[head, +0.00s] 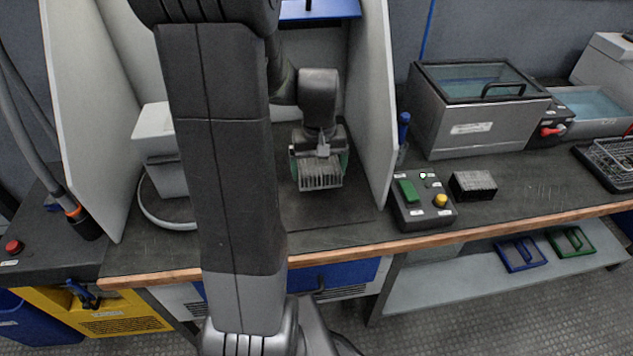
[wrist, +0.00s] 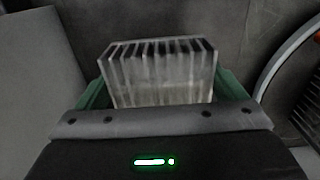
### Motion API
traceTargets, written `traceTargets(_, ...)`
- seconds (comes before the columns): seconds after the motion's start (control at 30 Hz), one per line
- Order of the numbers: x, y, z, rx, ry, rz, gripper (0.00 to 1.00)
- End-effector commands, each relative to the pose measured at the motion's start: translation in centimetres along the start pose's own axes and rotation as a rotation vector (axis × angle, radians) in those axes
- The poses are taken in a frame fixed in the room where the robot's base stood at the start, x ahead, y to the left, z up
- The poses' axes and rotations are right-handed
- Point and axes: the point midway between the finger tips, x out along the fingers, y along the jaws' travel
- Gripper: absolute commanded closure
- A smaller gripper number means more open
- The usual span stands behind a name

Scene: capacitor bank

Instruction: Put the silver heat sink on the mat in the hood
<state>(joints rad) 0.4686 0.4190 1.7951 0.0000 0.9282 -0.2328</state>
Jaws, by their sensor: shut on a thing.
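The silver heat sink (head: 320,174) has a row of upright fins and is held between the green-padded fingers of my gripper (head: 319,163). My gripper is shut on it, inside the hood (head: 374,95), over the dark mat (head: 325,209). In the wrist view the heat sink (wrist: 160,75) sits between the two green fingers with its fins pointing away. I cannot tell whether its underside touches the mat. My arm hides part of the hood and of the mat's left side.
A white box (head: 160,150) with a cable stands at the hood's left. To the right are a control box (head: 422,204), a black finned block (head: 473,185) and a lidded bath (head: 470,125). The hood's side walls stand close on both sides of my arm.

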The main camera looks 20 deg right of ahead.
Motion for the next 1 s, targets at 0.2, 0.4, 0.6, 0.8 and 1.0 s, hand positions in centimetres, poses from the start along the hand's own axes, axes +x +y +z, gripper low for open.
traceTargets(0.2,1.9,0.0,0.0,0.0,-0.001,0.0,0.44)
traceTargets(0.4,4.6,0.0,0.0,0.0,-0.002,0.0,0.44)
traceTargets(0.6,5.2,0.0,-0.1,0.0,0.001,0.001,0.44)
traceTargets(0.8,5.5,0.0,-0.1,0.0,0.001,0.001,0.44)
traceTargets(1.0,5.5,0.0,0.0,0.0,0.001,0.0,0.0)
